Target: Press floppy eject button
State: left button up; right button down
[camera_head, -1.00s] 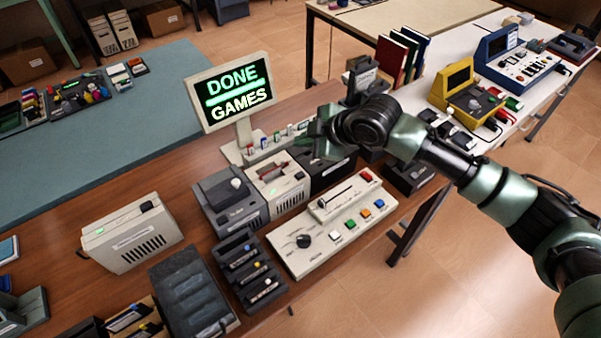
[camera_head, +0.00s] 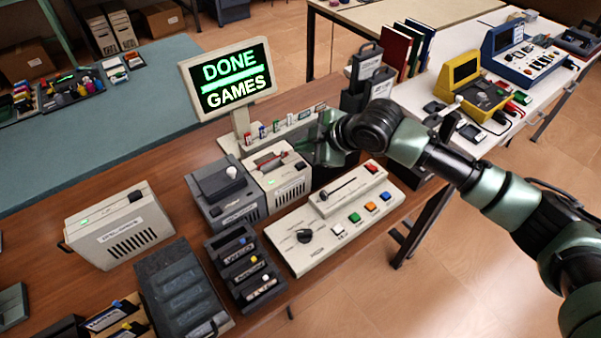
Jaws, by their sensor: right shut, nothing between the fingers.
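A beige box (camera_head: 282,189) with a red piece in its top, a small green light and a vented front stands mid-table. It looks like a drive unit, but its label is too small to read and I cannot make out which part is an eject button. My right gripper (camera_head: 316,152) is shut and empty, at the box's right rear, over a dark unit (camera_head: 331,176). The arm hides part of that unit, and I cannot tell whether the fingertips touch anything. My left gripper is not in view.
A monitor (camera_head: 228,82) reading "DONE GAMES" stands behind. A grey unit (camera_head: 226,194) with a white knob is left of the box; a beige control panel (camera_head: 330,222) is in front. Another vented beige box (camera_head: 120,230) stands farther left, with bare wood between.

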aim_at(301, 165)
notch_tip(301, 165, down, 2)
jog(key=shift+f, duration=0.25)
jog(key=shift+f, duration=0.15)
dwell(1.8)
jog(key=shift+f, duration=0.3)
jog(key=shift+f, duration=0.4)
dwell(0.8)
jog(key=shift+r+p, duration=0.8)
jog(key=shift+r, duration=0.1)
